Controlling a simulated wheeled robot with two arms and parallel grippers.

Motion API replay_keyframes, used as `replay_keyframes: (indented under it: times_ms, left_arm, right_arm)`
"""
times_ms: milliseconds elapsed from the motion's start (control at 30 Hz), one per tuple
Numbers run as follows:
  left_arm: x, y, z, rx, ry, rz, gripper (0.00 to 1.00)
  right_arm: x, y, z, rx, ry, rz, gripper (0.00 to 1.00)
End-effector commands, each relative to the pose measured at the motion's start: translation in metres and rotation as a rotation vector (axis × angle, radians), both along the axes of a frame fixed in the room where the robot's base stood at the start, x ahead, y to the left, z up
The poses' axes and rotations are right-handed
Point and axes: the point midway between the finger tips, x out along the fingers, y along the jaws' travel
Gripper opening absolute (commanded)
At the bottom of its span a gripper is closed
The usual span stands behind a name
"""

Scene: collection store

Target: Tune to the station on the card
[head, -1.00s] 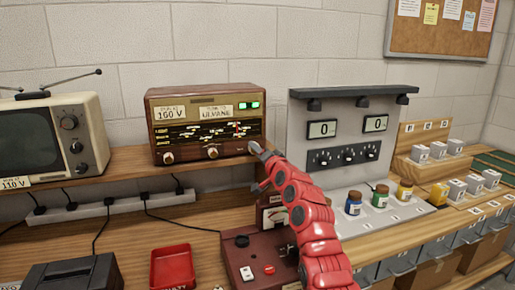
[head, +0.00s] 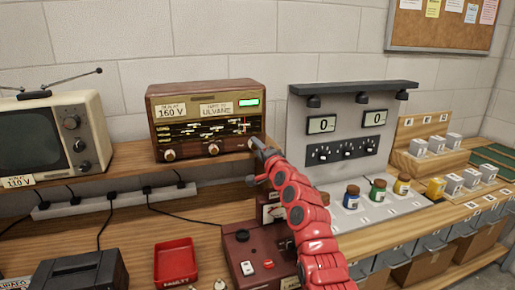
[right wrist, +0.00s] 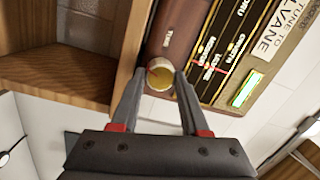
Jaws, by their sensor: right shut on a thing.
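The brown radio (head: 205,118) stands on the wooden shelf, with one card reading "RUN AT 160 V" (head: 172,110) and another, the station card (head: 216,108), reading "TUNE TO ULVANE". Its dial (head: 200,129) carries station names too small to read surely and a red pointer near the right end. A green light (head: 249,101) glows as one bar. Knobs sit at the lower left (head: 169,155) and middle (head: 213,149). My right gripper (head: 256,146) is shut on the lower right knob, which the right wrist view shows between the fingertips (right wrist: 160,76). My left gripper is out of view.
A small television (head: 50,140) stands left of the radio. A grey meter panel (head: 345,130) stands right, with several bottles in front. Below my right arm is a dark red box (head: 245,245) with a meter; a red tray (head: 175,262) lies left of it.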

Motion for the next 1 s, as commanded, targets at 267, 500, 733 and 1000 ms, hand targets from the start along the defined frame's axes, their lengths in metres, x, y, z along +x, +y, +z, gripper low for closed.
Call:
replay_keyframes:
  times_ms: [267, 500, 733, 1000]
  left_arm:
    - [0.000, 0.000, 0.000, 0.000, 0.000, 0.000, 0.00]
    - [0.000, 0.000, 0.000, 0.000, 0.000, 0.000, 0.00]
    - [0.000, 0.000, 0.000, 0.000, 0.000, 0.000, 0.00]
    - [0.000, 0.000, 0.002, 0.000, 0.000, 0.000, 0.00]
  right_arm:
    - [0.000, 0.000, -0.001, -0.001, 0.000, 0.000, 0.63]
    - [0.000, 0.000, 0.000, -0.001, 0.000, 0.000, 0.75]
    - [-0.002, -0.001, 0.000, 0.001, -0.002, 0.000, 0.75]
    - [-0.023, -0.009, 0.000, -0.001, -0.005, 0.000, 0.75]
